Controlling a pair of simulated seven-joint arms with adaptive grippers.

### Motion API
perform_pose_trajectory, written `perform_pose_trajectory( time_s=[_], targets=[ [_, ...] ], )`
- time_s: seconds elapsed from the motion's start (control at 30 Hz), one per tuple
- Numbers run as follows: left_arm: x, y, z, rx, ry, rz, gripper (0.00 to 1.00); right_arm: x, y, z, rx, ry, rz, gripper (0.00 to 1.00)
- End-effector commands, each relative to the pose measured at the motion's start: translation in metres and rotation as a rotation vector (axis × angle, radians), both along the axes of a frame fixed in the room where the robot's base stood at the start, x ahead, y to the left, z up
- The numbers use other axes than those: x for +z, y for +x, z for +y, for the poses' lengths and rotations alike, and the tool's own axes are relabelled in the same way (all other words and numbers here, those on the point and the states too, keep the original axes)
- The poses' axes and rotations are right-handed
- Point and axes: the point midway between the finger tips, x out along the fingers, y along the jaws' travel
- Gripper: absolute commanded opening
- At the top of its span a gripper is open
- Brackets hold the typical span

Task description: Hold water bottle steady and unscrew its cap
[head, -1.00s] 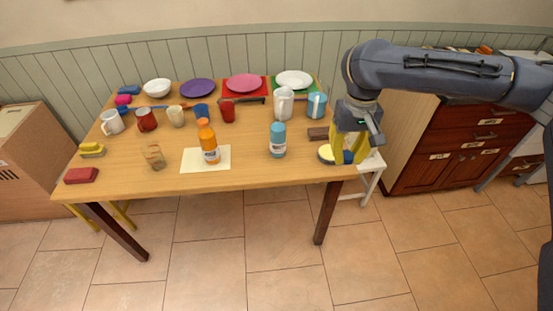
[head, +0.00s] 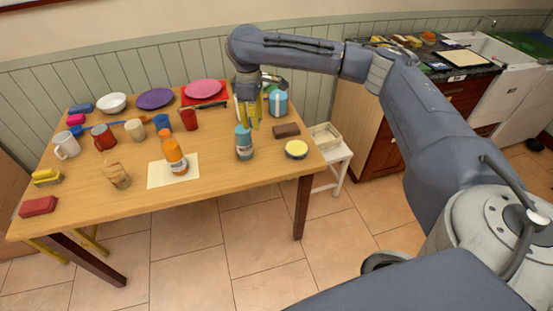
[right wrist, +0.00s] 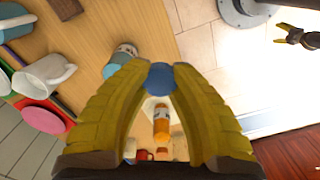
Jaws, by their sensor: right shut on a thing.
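My right gripper (head: 251,108) has yellow fingers and hangs over the right part of the table, just behind and above a teal bottle (head: 244,142). In the right wrist view its fingertips are shut on a small round blue thing (right wrist: 160,77), probably a cap. The teal bottle stands upright with a pale label; it also shows in the right wrist view (right wrist: 122,57), beside the fingers. An orange bottle (head: 174,155) stands upright on a cream sheet (head: 158,176). My left gripper (right wrist: 296,37) shows small in the right wrist view with its fingers spread, apparently empty.
A yellow-topped round container (head: 296,149) and a brown block (head: 286,130) lie right of the teal bottle. A light-blue mug (head: 277,102) stands behind. A glass (head: 117,175) and several mugs stand left. The table front between the bottles is clear.

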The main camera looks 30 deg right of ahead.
Motion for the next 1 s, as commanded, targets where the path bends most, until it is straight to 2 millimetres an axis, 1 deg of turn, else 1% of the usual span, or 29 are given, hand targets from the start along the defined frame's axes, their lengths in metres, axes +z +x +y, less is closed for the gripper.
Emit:
perform_pose_trajectory(
  time_s=[0.03, 0.2, 0.3, 0.43, 0.6, 0.67, 0.77, 0.87, 1.0],
  targets=[
    [0.000, 0.000, 0.000, 0.000, 0.000, -0.001, 0.78, -0.006, 0.006, -0.012, 0.046, 0.003, 0.002, 0.00],
    [0.000, 0.000, 0.000, 0.000, 0.000, 0.000, 0.78, -0.021, 0.021, -0.049, 0.231, 0.010, -0.002, 0.00],
    [0.000, -0.001, 0.000, 0.000, 0.000, 0.001, 0.78, -0.028, 0.026, -0.068, 0.319, 0.013, -0.005, 0.00],
    [0.000, -0.002, 0.000, 0.000, 0.001, 0.002, 0.78, -0.037, 0.030, -0.087, 0.410, 0.016, -0.007, 0.00],
    [0.000, -0.003, 0.000, 0.001, 0.000, 0.003, 0.78, -0.043, 0.032, -0.102, 0.481, 0.019, -0.008, 0.00],
    [0.000, -0.003, 0.000, 0.001, 0.000, 0.003, 0.78, -0.046, 0.032, -0.104, 0.494, 0.020, -0.009, 0.00],
    [0.000, -0.003, 0.000, 0.001, 0.000, 0.004, 0.78, -0.057, 0.032, -0.106, 0.506, 0.022, -0.008, 0.00],
    [0.000, -0.004, 0.001, 0.001, 0.001, 0.004, 0.78, -0.075, 0.031, -0.107, 0.508, 0.021, -0.006, 0.00],
    [0.000, -0.004, 0.001, 0.000, 0.001, 0.004, 0.78, -0.107, 0.031, -0.106, 0.508, 0.021, -0.006, 0.00]
  ],
)
